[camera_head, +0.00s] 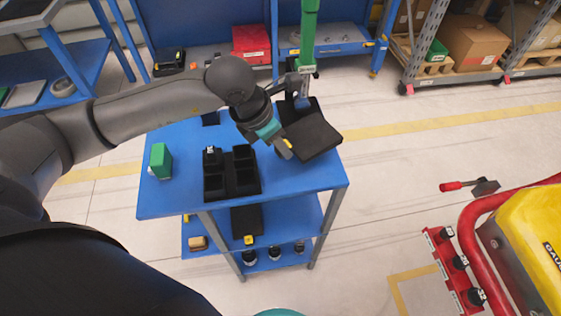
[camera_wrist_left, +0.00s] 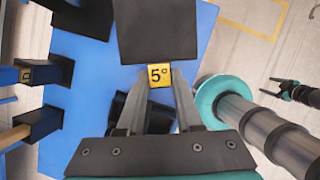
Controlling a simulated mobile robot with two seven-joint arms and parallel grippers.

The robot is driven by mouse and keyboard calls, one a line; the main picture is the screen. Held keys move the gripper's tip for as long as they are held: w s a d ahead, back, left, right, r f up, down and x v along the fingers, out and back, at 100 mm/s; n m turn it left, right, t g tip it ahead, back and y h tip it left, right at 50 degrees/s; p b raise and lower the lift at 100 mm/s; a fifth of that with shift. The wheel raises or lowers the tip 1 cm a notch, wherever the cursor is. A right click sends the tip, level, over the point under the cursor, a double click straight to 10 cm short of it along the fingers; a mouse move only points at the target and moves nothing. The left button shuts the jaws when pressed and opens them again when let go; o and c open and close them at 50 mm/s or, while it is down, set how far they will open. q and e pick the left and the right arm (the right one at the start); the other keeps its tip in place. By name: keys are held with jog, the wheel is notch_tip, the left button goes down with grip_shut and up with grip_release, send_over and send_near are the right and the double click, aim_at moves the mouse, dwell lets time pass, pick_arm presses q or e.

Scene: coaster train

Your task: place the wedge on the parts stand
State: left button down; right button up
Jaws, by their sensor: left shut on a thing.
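The wedge (camera_head: 318,139) is a dark, flat block with a yellow tab marked 5°. My left gripper (camera_head: 288,147) is shut on its tab end, over the right part of the blue table. In the left wrist view the wedge (camera_wrist_left: 158,32) extends ahead of the fingertips (camera_wrist_left: 159,82). A dark piece (camera_head: 292,108) lies behind it, partly hidden; I cannot tell whether they touch or whether this is the parts stand. A black compartmented holder (camera_head: 232,192) stands left of the gripper. My right gripper (camera_wrist_left: 290,91) shows small in the left wrist view, fingers apart and empty.
A green block (camera_head: 160,161) stands at the left of the blue table (camera_head: 165,203). Another dark block with a yellow tab (camera_head: 247,220) is on the lower shelf.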

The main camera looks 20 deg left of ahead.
aim_at(285, 168)
pick_arm(q)
notch_tip(285, 168, down, 7)
jog(key=shift+r+b, duration=0.2)
jog(key=shift+b, duration=0.2)
jog(key=c, duration=0.6)
grip_release()
jog(key=p+v, duration=0.1)
jog(key=v, duration=1.1)
jog(key=shift+d+r+p, duration=0.1)
jog(key=shift+p, duration=0.2)
